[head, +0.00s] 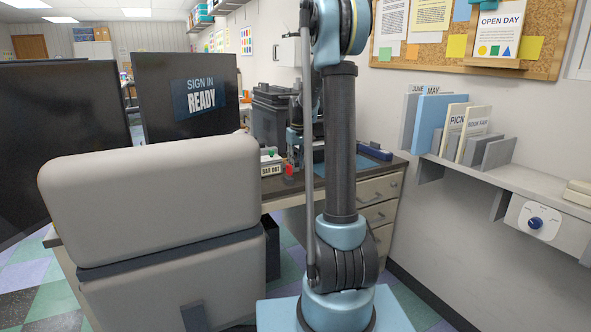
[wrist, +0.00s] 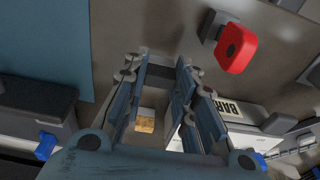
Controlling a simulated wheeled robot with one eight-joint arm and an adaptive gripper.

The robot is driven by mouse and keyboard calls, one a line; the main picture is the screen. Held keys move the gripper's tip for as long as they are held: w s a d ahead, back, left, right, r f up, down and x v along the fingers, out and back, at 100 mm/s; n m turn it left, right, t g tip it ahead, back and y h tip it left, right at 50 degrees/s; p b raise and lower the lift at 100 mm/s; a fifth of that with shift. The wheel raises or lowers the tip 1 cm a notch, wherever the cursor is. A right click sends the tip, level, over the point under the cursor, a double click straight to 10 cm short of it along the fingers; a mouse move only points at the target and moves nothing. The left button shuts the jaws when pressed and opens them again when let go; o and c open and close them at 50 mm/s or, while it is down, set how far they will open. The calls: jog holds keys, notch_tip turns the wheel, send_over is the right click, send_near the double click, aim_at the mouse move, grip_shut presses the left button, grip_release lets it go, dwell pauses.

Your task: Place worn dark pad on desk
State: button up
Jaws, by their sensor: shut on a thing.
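My gripper (wrist: 160,85) points down over the grey-brown desk (wrist: 130,25) in the wrist view. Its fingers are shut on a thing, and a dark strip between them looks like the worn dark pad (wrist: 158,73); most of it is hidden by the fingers. A pale box-like thing with a tan patch (wrist: 145,124) shows below, between the fingers. In the head view my gripper is small and partly hidden behind my arm, above the desk (head: 385,177). I cannot tell whether the pad touches the desk.
A red-topped object (wrist: 236,48) stands close to my gripper, beside a white lettered block (wrist: 235,112). A blue mat (wrist: 45,45) lies to the left, with a dark box (wrist: 38,102) below it. A chair (head: 160,205) and monitors (head: 187,97) stand left in the head view.

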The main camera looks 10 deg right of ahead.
notch_tip(320, 180, down, 2)
jog(key=shift+f, duration=0.1)
jog(key=o, duration=1)
